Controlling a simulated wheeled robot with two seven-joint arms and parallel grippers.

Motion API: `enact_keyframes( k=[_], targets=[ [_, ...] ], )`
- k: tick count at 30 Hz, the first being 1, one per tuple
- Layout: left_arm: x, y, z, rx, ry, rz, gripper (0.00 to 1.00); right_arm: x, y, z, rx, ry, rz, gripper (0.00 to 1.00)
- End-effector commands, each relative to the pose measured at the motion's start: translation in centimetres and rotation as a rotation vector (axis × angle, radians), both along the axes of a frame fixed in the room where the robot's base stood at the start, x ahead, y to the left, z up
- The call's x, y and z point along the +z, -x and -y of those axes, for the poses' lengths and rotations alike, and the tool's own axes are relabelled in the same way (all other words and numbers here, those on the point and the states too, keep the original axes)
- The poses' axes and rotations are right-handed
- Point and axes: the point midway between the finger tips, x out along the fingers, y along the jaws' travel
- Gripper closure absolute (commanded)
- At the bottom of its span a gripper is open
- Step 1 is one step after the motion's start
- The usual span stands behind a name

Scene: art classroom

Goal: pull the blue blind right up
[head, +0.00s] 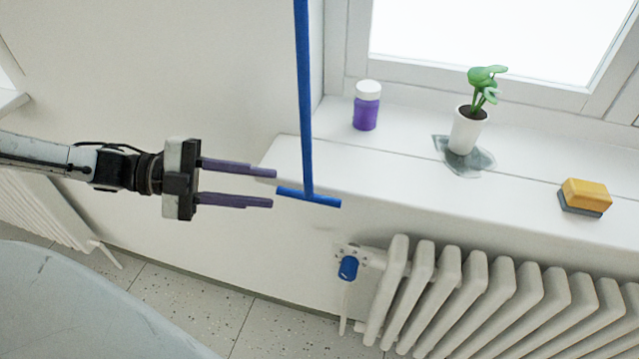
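A blue rod (304,95) hangs down from the top of the head view and ends in a short blue crossbar (309,198), like an upside-down T. The blind itself is not visible. My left gripper (274,188) comes in from the left with its two purple fingers apart and nothing between them. Its fingertips are just left of the rod, near the left end of the crossbar. Whether they touch it, I cannot tell. My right gripper is not in view.
A white windowsill (540,172) holds a purple jar (366,106), a potted plant (467,130) on a grey patch and a yellow sponge (585,196). Below are a white radiator (480,300) and a blue valve knob (348,268). A grey surface (80,310) fills the lower left.

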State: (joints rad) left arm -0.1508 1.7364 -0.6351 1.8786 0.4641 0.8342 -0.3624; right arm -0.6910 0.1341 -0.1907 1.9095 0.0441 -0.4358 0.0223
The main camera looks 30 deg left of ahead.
Motion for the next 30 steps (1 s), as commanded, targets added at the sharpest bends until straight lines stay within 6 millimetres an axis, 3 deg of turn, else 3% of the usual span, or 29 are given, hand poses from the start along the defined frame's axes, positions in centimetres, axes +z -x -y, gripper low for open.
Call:
enact_keyframes(
  k=[4,12,18,30],
  targets=[
    [-0.8,-1.0,1.9,-0.001,0.007,0.003,0.69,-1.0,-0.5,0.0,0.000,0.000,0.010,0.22],
    [-2.3,-3.7,6.0,0.000,0.006,0.006,0.69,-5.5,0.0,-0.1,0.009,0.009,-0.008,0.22],
    [-2.0,-4.5,7.2,-0.001,0.004,0.002,0.69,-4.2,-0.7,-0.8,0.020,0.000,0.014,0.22],
    [-2.2,-5.0,8.1,0.001,0.001,-0.002,0.69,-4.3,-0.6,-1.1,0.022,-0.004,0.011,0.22]
  ],
)
